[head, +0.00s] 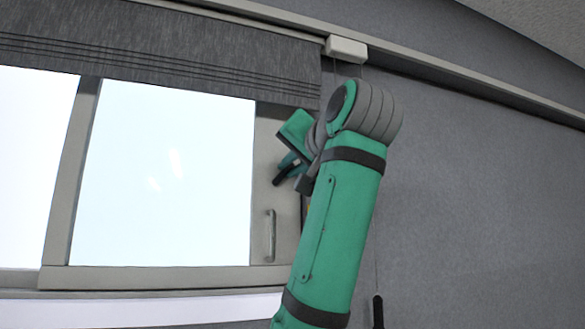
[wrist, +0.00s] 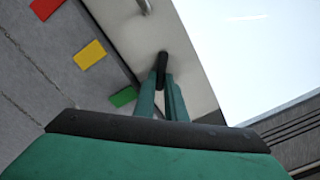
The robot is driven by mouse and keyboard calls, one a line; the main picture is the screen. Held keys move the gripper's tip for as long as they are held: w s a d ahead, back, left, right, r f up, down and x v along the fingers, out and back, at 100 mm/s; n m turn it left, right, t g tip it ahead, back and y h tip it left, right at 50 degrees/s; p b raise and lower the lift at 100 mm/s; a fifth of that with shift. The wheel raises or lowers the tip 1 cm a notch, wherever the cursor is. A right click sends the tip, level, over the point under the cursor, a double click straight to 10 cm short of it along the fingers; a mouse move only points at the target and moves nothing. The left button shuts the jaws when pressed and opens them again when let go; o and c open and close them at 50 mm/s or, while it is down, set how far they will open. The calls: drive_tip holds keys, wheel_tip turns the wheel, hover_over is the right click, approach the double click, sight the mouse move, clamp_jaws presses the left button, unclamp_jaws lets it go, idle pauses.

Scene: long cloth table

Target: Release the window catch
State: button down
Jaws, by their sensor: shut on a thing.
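The window catch (head: 282,176) is a small dark lever on the right-hand side of the pale window frame. It also shows in the wrist view as a black, rounded lever (wrist: 162,62) standing out from the frame. My gripper (wrist: 164,82) has its two teal fingers one on each side of the lever's near end, shut on it. In the head view my gripper (head: 289,163) reaches the frame from the right, below the blind. The catch's base and pivot are partly hidden, and I cannot tell how far it is turned.
A silver pull handle (head: 270,236) stands on the frame below the catch. A dark blind (head: 160,45) covers the window's top, under a rail with a white end box (head: 346,50). Red (wrist: 46,8), yellow (wrist: 90,54) and green (wrist: 123,97) tags are on the grey wall beside the frame.

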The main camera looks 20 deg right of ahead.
drive_tip(key=m, duration=0.4)
drive_tip(key=shift+d+r+m, duration=0.15)
drive_tip(key=shift+r+m, duration=0.1)
drive_tip(key=shift+m, duration=0.15)
drive_tip(key=shift+a+m, duration=0.25)
drive_tip(key=shift+m, duration=1.45)
drive_tip(key=shift+s, duration=0.1)
drive_tip(key=shift+d, duration=0.1)
